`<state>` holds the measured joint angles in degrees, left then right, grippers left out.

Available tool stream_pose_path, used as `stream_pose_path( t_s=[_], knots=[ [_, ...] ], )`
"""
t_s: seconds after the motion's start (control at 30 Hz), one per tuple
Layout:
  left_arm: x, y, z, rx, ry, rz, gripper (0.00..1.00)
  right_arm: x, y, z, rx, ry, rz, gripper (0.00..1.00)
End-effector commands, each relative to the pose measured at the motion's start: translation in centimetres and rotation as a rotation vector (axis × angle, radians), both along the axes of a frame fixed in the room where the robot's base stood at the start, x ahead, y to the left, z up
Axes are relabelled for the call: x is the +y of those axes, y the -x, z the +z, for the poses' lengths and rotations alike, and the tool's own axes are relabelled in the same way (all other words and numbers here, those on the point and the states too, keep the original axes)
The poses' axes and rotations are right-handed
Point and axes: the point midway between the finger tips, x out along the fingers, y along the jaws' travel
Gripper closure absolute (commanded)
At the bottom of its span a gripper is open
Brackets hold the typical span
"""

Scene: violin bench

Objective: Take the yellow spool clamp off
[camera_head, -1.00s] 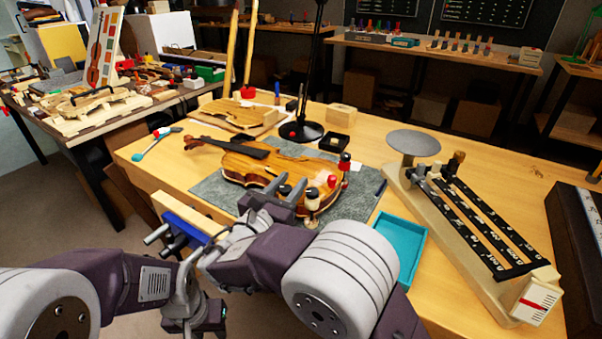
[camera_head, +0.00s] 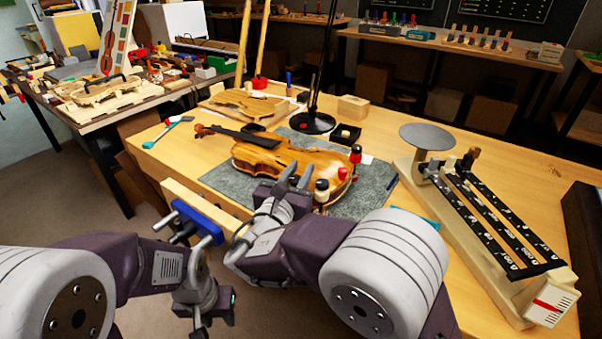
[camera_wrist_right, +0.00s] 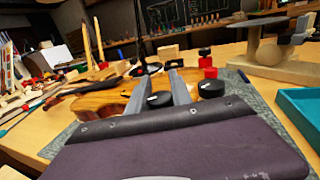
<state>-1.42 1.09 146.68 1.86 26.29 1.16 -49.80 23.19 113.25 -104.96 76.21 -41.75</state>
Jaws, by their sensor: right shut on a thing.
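The violin body (camera_head: 285,159) lies on a grey mat with spool clamps along its near right edge. My right gripper (camera_head: 293,180) is at the edge of the violin nearest me. In the right wrist view its two fingers are on either side of a clamp with a black knob (camera_wrist_right: 160,99). Its spool is hidden, so I cannot see any yellow. A black-topped pale clamp (camera_head: 322,190) stands just right of the gripper, with a red clamp (camera_head: 342,174) and a black-and-red clamp (camera_head: 356,154) beyond. My left gripper (camera_head: 197,293) is low at the left; its fingers are not clear.
A blue vise (camera_head: 200,220) sits on the bench's front edge. A balance scale (camera_head: 480,220) stands at the right. A teal tray (camera_wrist_right: 300,108) lies right of the mat, mostly behind my right arm in the head view. A black lamp base (camera_head: 312,123) stands behind the violin.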

Motion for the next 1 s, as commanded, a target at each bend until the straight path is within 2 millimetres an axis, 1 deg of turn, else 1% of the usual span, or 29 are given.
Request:
stream_pose_path(
  t_s=[0.03,0.3,0.6,0.8,1.0],
  knots=[
    [0.0,0.0,-0.5,0.000,0.000,0.000,0.64,-0.1,0.0,-0.3,0.002,-0.001,0.032,1.00],
    [0.0,0.0,-3.0,0.000,0.000,0.000,0.64,0.5,-0.2,-0.6,0.000,-0.001,0.239,1.00],
    [0.0,0.0,-6.0,0.000,0.000,0.000,0.64,1.0,-0.2,-0.6,-0.001,0.001,0.412,1.00],
    [0.0,0.0,-7.0,0.000,0.000,0.000,0.64,1.3,-0.2,-0.4,0.002,0.002,0.473,1.00],
    [0.0,0.0,-7.2,0.000,0.000,0.000,0.64,1.4,-0.2,-0.2,0.004,0.001,0.496,1.00]
  ],
)
